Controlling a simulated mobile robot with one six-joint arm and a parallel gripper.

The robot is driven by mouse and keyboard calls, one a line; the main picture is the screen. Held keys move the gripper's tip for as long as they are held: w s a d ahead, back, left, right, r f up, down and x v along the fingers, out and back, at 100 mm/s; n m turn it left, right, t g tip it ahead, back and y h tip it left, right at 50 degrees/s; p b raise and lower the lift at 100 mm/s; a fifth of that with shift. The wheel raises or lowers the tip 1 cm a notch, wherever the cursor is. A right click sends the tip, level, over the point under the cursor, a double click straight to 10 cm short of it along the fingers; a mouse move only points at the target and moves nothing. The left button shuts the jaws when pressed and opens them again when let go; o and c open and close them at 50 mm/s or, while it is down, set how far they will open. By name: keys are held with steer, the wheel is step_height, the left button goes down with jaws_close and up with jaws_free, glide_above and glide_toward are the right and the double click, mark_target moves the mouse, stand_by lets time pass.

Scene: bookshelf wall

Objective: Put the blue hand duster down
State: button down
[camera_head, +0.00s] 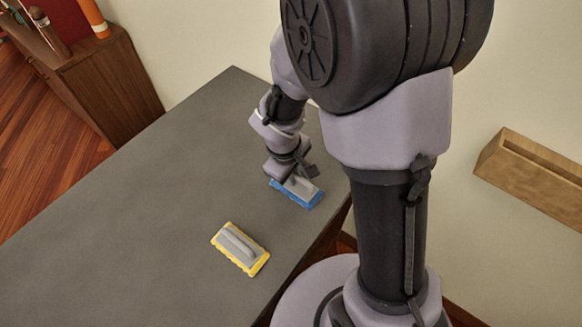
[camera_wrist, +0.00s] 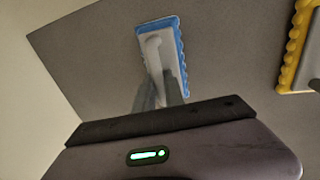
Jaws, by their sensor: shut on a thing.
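The blue hand duster (camera_head: 297,193) has a grey back and handle and a blue edge. It is at the right side of the dark grey table (camera_head: 150,190), near the table's edge. My gripper (camera_head: 290,174) is shut on its handle. In the wrist view the blue hand duster (camera_wrist: 166,55) extends away from my gripper (camera_wrist: 160,98), whose fingers are partly hidden. I cannot tell whether the duster touches the tabletop or is held just above it.
A yellow hand duster (camera_head: 240,248) lies on the table in front of the blue one; its edge shows in the wrist view (camera_wrist: 300,50). A wooden cabinet (camera_head: 95,80) stands at the upper left. A wooden box shelf (camera_head: 530,178) is on the right wall. The table's left half is clear.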

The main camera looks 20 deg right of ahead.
mark_target(288, 188)
steer(key=shift+r, duration=0.1)
steer(key=c, duration=1.4)
jaws_free()
step_height(288, 188, up, 12)
steer(key=s+a+p, duration=0.1)
steer(key=a+p, duration=0.1)
steer(key=p, duration=0.3)
steer(key=s+a+r+m+t+y, duration=0.1)
steer(key=s+r+m+t+y, duration=0.2)
steer(key=s+r+m, duration=0.8)
step_height(288, 188, up, 4)
steer(key=shift+s+r+m+t+y, duration=0.1)
steer(key=shift+s+m+t+y, duration=0.25)
steer(key=shift+s+t, duration=0.5)
steer(key=shift+a, duration=0.1)
